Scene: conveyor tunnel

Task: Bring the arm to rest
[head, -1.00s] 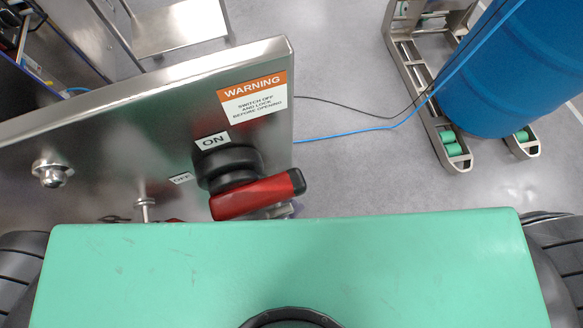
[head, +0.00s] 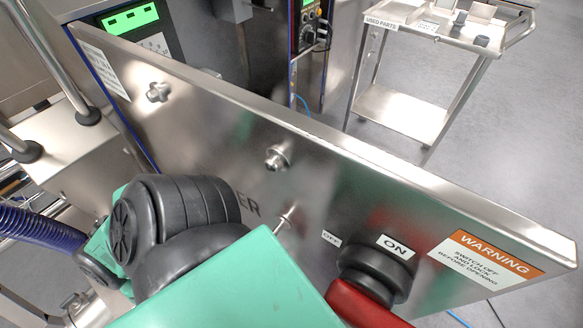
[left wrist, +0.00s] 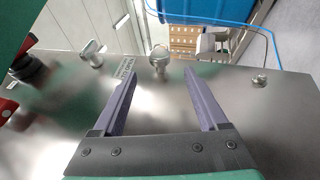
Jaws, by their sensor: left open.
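In the head view, a black joint of my left arm (head: 180,225) and a green link show at the lower left, in front of a steel door panel (head: 200,120). My left gripper (left wrist: 159,75) shows only in the left wrist view. Its two purple-grey fingers are wide apart, with nothing held between them. The fingers reach over the steel panel, and a round metal knob (left wrist: 160,55) shows just beyond the tips. I cannot tell whether the fingers touch the panel. My right gripper is in neither view.
A black rotary switch with a red handle (head: 362,306) stands out near the panel's right end, beside an orange warning label (head: 485,255). Metal studs (head: 278,157) protrude from the panel. A steel cart (head: 405,110) stands behind. Grey floor is clear at the right.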

